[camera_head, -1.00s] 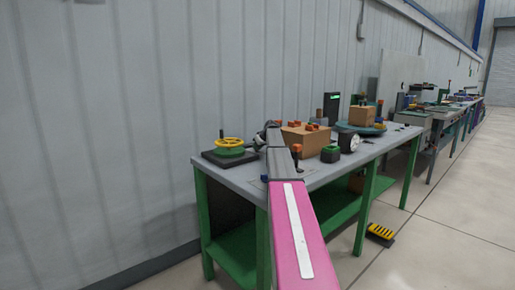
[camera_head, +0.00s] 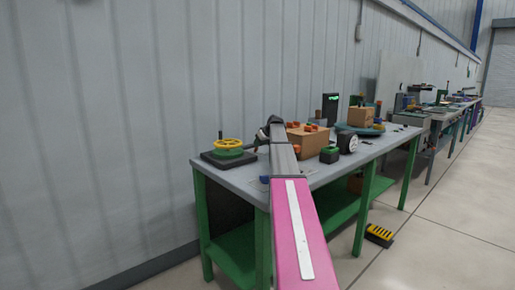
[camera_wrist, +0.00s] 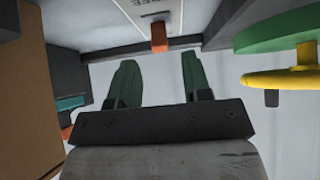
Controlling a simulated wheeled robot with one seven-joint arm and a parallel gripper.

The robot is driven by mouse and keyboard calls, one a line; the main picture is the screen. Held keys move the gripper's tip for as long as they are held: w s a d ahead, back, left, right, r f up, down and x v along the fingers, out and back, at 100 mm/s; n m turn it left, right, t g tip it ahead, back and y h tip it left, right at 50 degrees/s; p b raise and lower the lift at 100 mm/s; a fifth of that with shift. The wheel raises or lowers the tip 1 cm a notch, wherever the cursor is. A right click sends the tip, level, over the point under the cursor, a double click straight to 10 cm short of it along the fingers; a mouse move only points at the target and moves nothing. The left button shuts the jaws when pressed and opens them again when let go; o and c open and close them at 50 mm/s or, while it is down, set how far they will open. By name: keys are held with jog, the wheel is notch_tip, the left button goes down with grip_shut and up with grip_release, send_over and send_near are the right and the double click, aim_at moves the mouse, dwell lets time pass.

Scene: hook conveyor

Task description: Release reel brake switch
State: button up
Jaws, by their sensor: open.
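An orange block-like lever (camera_wrist: 159,37), which may be the reel brake switch, shows top middle in the wrist view, against a pale panel. My gripper (camera_wrist: 157,68) is open, its two green fingers apart with nothing between them. The lever is beyond the fingertips, roughly in line with the gap. The reel, a green disc (camera_wrist: 270,30) with a yellow handwheel (camera_wrist: 290,76), is to the right of my fingers. In the head view the yellow handwheel (camera_head: 229,142) sits over its black base (camera_head: 228,158) on the bench's left end. My arm hides part of the bench there.
The grey bench (camera_head: 358,160) has green legs. A cardboard box (camera_head: 310,142) with orange pieces stands right of my arm; a box side (camera_wrist: 25,105) fills the wrist view's left.

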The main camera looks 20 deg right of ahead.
jog(key=v, duration=0.6)
dwell(0.4)
